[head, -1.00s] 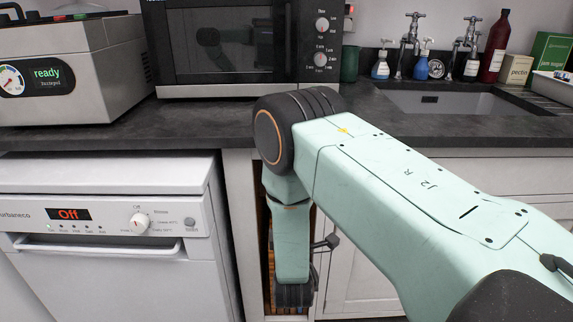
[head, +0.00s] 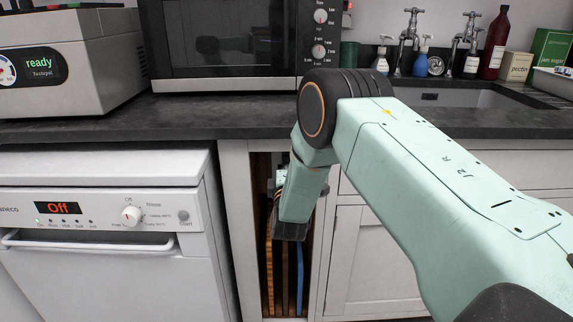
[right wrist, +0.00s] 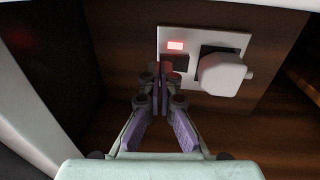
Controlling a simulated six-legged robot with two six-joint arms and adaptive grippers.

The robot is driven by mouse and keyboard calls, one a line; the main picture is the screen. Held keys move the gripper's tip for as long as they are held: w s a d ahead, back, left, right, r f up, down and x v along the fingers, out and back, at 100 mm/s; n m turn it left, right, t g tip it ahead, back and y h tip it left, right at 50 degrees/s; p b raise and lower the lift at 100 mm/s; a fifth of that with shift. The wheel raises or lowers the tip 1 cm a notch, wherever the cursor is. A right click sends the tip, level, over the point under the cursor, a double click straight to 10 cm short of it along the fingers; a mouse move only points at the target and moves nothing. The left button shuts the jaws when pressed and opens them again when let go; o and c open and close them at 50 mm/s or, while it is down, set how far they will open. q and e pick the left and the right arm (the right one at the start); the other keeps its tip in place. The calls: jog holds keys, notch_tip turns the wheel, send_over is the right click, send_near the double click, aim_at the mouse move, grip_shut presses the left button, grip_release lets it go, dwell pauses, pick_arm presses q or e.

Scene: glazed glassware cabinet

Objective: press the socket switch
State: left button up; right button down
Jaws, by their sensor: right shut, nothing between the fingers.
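The socket (right wrist: 204,41) is a pale plate on a brown wooden panel in the right wrist view. It has a small lit red light (right wrist: 175,45) at its upper left, a dark switch area (right wrist: 181,61) below that, and a white plug (right wrist: 222,74) in its right part. My right gripper (right wrist: 160,70) is shut and empty, its fingertips at the left edge of the dark switch area. I cannot tell if they touch it. In the head view my right arm reaches into a narrow open compartment, and the fingertips and socket are hidden. My left gripper is out of view.
The narrow compartment (head: 268,270) holds upright boards, between a white dishwasher (head: 105,270) reading "Off" and a closed cupboard door (head: 362,260). A dark worktop (head: 190,119) lies above, with a microwave (head: 230,40) and a sink (head: 440,97). Compartment walls are close around the gripper.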

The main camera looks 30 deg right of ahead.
jog(key=shift+w+d, duration=0.2)
jog(key=shift+w, duration=0.1)
jog(key=shift+r, duration=0.1)
jog(key=shift+w+d+r+g+p, duration=0.2)
jog(key=shift+w+r+g+p, duration=0.15)
jog(key=shift+p, duration=0.85)
jog(key=shift+s+f, duration=0.15)
jog(key=shift+f, duration=0.05)
jog(key=shift+a, duration=0.1)
